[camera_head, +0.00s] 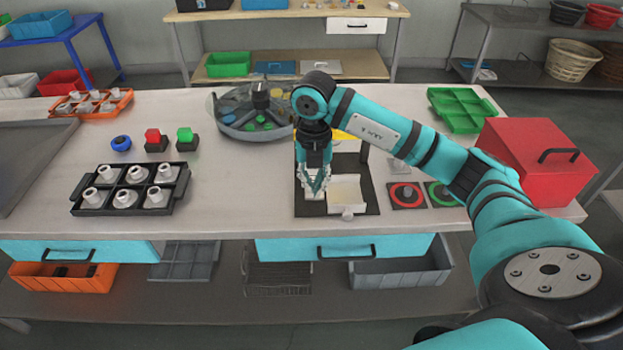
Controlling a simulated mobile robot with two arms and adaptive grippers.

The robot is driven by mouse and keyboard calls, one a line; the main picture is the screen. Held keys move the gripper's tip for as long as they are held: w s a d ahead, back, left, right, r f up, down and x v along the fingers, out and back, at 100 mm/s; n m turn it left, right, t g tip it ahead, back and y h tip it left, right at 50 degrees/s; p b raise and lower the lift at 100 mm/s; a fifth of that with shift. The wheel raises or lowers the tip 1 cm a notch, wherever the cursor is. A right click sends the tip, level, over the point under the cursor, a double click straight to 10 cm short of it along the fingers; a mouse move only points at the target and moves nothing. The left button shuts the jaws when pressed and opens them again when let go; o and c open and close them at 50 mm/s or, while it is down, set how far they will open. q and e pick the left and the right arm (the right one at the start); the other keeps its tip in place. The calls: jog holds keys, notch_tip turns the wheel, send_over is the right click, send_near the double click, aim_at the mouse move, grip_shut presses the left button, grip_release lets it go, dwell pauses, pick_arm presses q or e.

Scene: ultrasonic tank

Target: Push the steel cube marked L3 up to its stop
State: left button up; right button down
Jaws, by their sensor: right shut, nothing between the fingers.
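My right gripper (316,188) is shut and empty, pointing down over the left part of a dark plate (368,208) on the bench. Pale pieces lie on this plate: a light block (307,192) behind and beside the fingers, partly hidden by them, and a larger pale piece (346,190) just right of the gripper. I cannot tell whether the fingers touch the block. No L3 mark is legible, so I cannot say which piece is the steel cube or where its stop is. My left gripper is not in view.
A black tray (137,214) of several fittings stands left. A round tank (240,132) is behind the gripper. Red-ring and green-ring pads (406,206) and a red box (538,164) lie right. The bench between black tray and dark plate is clear.

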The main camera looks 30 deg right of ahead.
aim_at(313, 203)
notch_tip(313, 203, down, 7)
jog(key=shift+s+f+p, duration=0.1)
jog(key=shift+f+p, duration=0.1)
jog(key=shift+p, duration=0.7)
jog(key=shift+w+d+r+p, duration=0.1)
jog(key=shift+w+d+p, duration=0.2)
jog(key=shift+w, duration=0.35)
jog(key=shift+w+d+r+p, duration=0.1)
jog(key=shift+w+d+p, duration=0.1)
jog(key=shift+w+d, duration=0.3)
jog(key=shift+w+d+f, duration=0.2)
jog(key=shift+w+d, duration=0.05)
jog(key=shift+w, duration=0.45)
